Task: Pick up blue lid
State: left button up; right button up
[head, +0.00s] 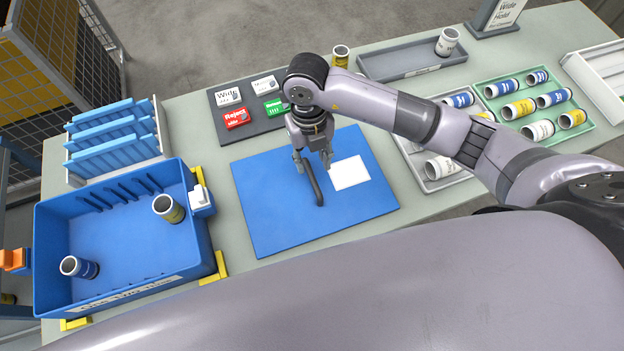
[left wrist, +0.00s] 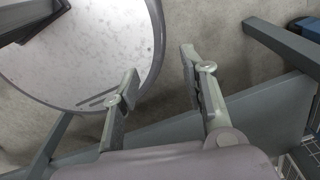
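The blue lid (head: 268,208) appears to be the flat blue panel lying on the table in the middle of the head view. It has a dark bar-shaped handle (head: 317,190) and a white label (head: 349,173). My right gripper (head: 313,166) points down over the lid with its fingers apart, one on each side of the handle's far end. I cannot tell whether they touch it. My left gripper (left wrist: 160,64) is open and empty in the left wrist view, away from the lid; it does not show in the head view.
An open blue crate (head: 130,232) with two cans stands left of the lid. A rack of blue dividers (head: 112,138) is behind it. A dark board (head: 250,106) with labelled blocks lies behind the lid. Trays of cans (head: 540,137) are at the right. The left wrist view shows a round pale disc (left wrist: 85,50).

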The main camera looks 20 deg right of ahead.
aim_at(312, 176)
jog(key=f, duration=0.2)
jog(key=shift+s+f, duration=0.2)
jog(key=shift+f, duration=0.15)
jog(key=shift+f+p, duration=0.25)
jog(key=shift+p, duration=0.15)
notch_tip(312, 176, down, 4)
jog(key=shift+s+a+f+p, duration=0.1)
jog(key=shift+f+p, duration=0.05)
jog(key=shift+p, duration=0.8)
jog(key=shift+f, duration=0.25)
pick_arm(q)
jog(key=w+r, duration=0.2)
jog(key=r, duration=0.1)
jog(key=shift+d+r, duration=0.1)
pick_arm(e)
jog(key=shift+c, duration=0.3)
pick_arm(q)
jog(key=shift+w, duration=0.2)
pick_arm(e)
grip_shut()
